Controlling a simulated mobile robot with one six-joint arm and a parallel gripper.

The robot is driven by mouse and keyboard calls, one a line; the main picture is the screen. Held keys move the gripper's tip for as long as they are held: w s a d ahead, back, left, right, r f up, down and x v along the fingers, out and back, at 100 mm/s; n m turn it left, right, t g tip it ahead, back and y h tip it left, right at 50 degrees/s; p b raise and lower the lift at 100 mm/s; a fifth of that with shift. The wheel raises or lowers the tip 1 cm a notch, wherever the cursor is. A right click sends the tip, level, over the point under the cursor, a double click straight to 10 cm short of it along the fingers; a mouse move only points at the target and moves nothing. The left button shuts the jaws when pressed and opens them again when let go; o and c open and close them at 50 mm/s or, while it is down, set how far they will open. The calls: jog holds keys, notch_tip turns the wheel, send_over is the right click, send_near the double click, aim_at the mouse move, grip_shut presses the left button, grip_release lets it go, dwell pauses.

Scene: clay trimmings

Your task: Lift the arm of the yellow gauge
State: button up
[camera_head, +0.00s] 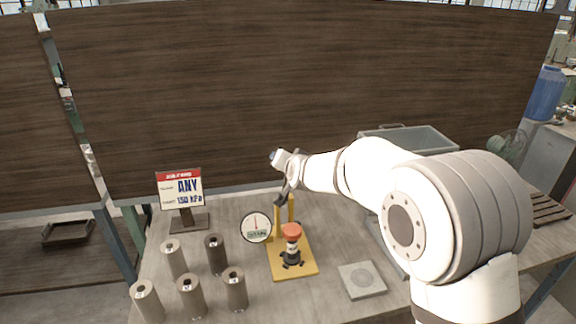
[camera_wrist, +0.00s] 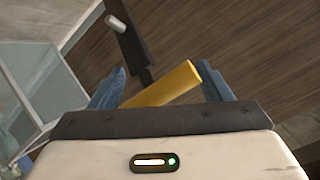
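The yellow gauge stands on the table in the head view, with a yellow base plate (camera_head: 310,268), a yellow post, a round white dial (camera_head: 256,228) and a red-topped black piece (camera_head: 291,232) on the plate. My gripper (camera_head: 283,197) is at the top of the post, which it partly hides. In the wrist view my gripper (camera_wrist: 160,88) is open, its two blue fingers wide apart. The yellow post (camera_wrist: 175,82) shows between and beyond them. A dark bar (camera_wrist: 130,45) with a pale peg (camera_wrist: 117,22), seemingly the gauge's arm, extends past the fingertips. Contact cannot be told.
Several metal cylinders (camera_head: 190,297) stand at the front left of the table. A sign (camera_head: 180,190) stands behind them. A square grey plate (camera_head: 362,279) lies right of the gauge. A glass-sided box (camera_head: 410,137) is behind my arm. A dark wooden panel rises behind the table.

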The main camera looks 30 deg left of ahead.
jog(key=shift+s+d+r+p, duration=0.2)
jog(key=shift+r+p, duration=0.15)
jog(key=shift+r, duration=0.45)
jog(key=shift+s+d+r+p, duration=0.2)
jog(key=shift+d+r+p, duration=0.1)
jog(key=shift+r, duration=0.5)
jog(key=shift+s+d+r+p, duration=0.2)
jog(key=shift+r+p, duration=0.15)
jog(key=shift+r, duration=0.45)
jog(key=shift+s+d+r+p, duration=0.4)
jog(key=shift+s+r, duration=0.1)
jog(key=shift+f, duration=0.1)
jog(key=shift+s+d, duration=0.1)
jog(key=b+v, duration=0.1)
jog(key=v, duration=0.6)
jog(key=shift+s+d, duration=0.2)
